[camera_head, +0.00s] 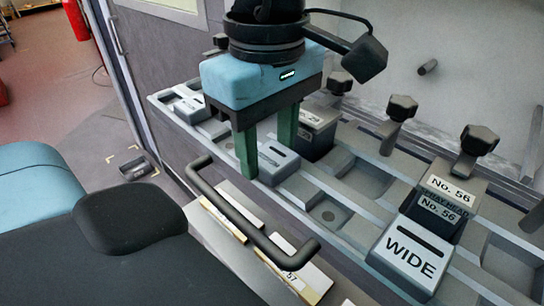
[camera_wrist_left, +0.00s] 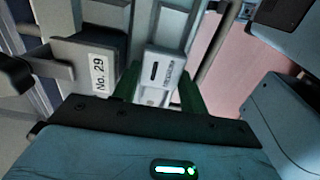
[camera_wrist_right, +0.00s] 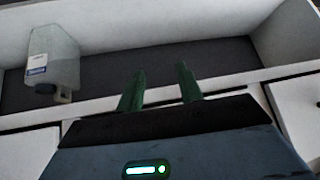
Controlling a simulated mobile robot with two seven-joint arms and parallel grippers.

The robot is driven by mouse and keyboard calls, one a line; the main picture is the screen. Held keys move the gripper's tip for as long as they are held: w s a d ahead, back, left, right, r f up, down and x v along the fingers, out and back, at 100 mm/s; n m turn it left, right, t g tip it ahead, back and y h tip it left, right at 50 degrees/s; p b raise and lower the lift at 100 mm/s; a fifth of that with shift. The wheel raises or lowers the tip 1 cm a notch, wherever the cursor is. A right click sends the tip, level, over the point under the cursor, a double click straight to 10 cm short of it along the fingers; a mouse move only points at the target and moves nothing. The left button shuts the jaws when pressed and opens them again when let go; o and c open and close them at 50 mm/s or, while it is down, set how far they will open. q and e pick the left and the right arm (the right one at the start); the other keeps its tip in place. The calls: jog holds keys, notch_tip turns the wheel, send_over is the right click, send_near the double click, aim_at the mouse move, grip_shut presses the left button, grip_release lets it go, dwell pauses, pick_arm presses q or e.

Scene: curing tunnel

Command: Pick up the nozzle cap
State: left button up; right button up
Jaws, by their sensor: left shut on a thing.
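A grey nozzle cap (camera_head: 277,162) with a dark slot on top sits between my left gripper's fingers at the rack's front row. My left gripper (camera_head: 264,158) points down and is shut on this cap. The left wrist view shows the cap (camera_wrist_left: 160,70) between the green fingers, its small lettering unreadable. I cannot tell whether it is clear of the rack. A cap marked WIDE (camera_head: 409,256) is at the right, and another pale cap (camera_head: 190,107) is at the far left of the rack. My right gripper (camera_wrist_right: 160,84) is open and empty.
The grey rack (camera_head: 324,214) has several dark knobs behind it. A block labelled No. 56 (camera_head: 447,190) stands behind the WIDE cap; No. 29 (camera_wrist_left: 101,72) is beside the held cap. A bar handle (camera_head: 240,214) runs in front.

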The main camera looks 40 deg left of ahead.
aim_at(268, 153)
pick_arm(q)
notch_tip(268, 153, up, 10)
dwell(0.6)
